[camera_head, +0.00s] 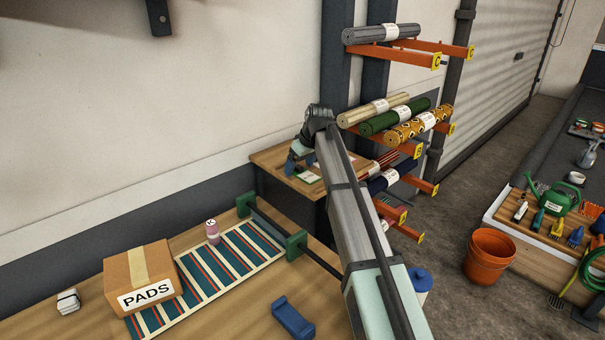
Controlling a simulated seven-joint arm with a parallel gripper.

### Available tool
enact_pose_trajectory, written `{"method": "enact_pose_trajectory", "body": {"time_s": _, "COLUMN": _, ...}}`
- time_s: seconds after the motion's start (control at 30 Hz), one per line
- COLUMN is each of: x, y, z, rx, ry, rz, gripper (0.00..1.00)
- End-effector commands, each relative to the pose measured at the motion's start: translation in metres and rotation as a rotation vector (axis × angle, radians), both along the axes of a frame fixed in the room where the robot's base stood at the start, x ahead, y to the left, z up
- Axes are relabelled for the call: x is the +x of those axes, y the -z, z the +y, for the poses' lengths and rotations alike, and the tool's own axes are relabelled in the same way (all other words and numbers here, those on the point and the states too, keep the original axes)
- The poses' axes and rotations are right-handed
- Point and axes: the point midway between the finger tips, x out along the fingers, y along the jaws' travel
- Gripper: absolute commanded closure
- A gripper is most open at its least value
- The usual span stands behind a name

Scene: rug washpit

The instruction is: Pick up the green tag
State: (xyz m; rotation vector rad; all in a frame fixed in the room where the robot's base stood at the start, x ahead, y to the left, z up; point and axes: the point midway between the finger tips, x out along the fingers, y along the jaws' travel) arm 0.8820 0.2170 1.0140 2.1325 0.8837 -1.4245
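A small wooden table (268,159) stands beyond the workbench, by the wall. Small pale cards or tags lie on it; one with some green on it (309,178) looks like the green tag, though it is too small to be sure. My arm reaches from the lower right up to this table and bends down there. My gripper (291,168) is low over the tabletop, just left of the cards. Its fingertips are small and partly hidden, so I cannot tell whether it is open or touches anything.
A rack (430,62) with rolled rugs rises right behind my arm. On the near workbench (232,322) are a PADS box (140,278), a striped rug (226,262), a pink bottle (212,231) and a blue object (293,317). An orange bucket (489,255) stands on the floor.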

Motion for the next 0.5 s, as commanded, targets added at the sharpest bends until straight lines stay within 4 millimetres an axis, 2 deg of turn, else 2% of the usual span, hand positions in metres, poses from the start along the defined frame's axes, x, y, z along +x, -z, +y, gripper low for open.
{"method": "enact_pose_trajectory", "body": {"time_s": 0.07, "x": 0.0000, "y": -0.0001, "z": 0.0000, "rx": 0.000, "ry": 0.000, "rz": 0.000, "gripper": 0.19}}
{"method": "enact_pose_trajectory", "body": {"time_s": 0.5, "x": -0.0001, "y": -0.0002, "z": 0.0000, "rx": 0.000, "ry": 0.000, "rz": 0.000, "gripper": 0.61}}
